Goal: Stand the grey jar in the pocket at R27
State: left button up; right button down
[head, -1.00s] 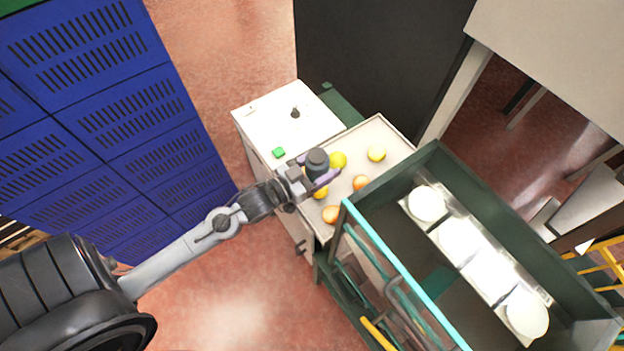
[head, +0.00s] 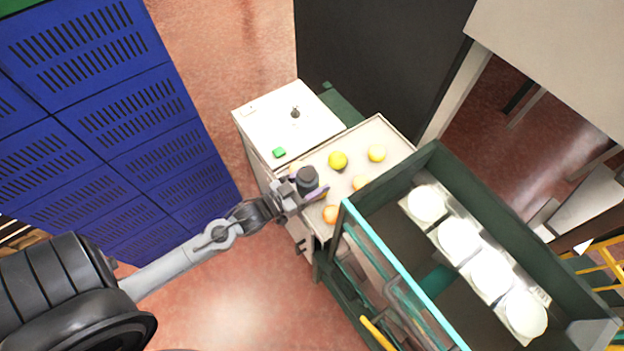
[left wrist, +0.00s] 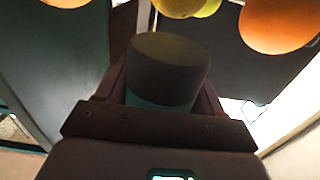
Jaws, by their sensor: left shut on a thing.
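The grey jar (head: 307,178) is dark grey and cylindrical. My left gripper (head: 308,190) is shut on it, over the near left part of the fruit tray (head: 366,134). No pocket marked R27 can be made out in either view. My right gripper is not in view.
Yellow fruit (head: 338,160) and orange fruit (head: 331,214) lie on the tray around the gripper. A white top (head: 270,122) with a green block (head: 279,152) adjoins it. A green-walled bin (head: 436,150) with several white round things stands at right. Blue lockers (head: 110,110) stand at left.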

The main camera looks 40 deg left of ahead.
pick_arm(q)
jog(key=shift+f, duration=0.55)
jog(key=o, duration=1.2)
jog(key=shift+r, duration=0.1)
